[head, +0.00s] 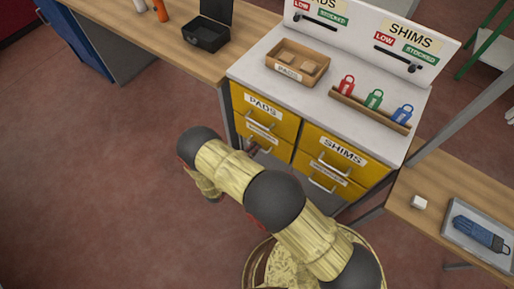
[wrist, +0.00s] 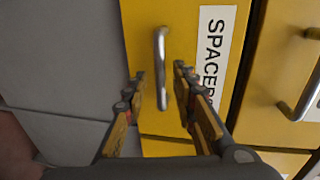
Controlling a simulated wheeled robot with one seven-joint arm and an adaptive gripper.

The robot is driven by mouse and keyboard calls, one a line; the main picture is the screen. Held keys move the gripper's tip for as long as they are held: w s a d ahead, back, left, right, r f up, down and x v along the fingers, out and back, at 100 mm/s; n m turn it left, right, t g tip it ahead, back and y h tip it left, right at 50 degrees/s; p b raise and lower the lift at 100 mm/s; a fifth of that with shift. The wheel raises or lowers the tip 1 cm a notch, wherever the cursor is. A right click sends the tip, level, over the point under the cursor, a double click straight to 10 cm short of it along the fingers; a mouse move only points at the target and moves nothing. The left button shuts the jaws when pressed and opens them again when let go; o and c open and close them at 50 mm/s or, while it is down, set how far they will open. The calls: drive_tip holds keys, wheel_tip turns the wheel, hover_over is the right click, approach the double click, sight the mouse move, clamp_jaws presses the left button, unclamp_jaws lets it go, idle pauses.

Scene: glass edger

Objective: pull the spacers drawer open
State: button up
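The spacers drawer (wrist: 190,25) is yellow and fills much of the wrist view, its white label reading sideways. It looks shut. Its silver bar handle (wrist: 160,50) stands lengthwise in that view. My gripper (wrist: 160,75) is open, with one finger on each side of the handle and gaps showing between the fingers and the bar. In the head view, my gripper (head: 254,148) is at the lower left drawer (head: 280,151) under the pads drawer (head: 280,122). My arm hides part of that drawer front, and its label is too small to read there.
The shims drawer (head: 365,174) is to the right, with another drawer below it. A bench (head: 440,215) stands at right. Floor at left is clear.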

drive_tip(key=shift+x, duration=1.3)
drive_tip(key=shift+c, duration=1)
clamp_jaws()
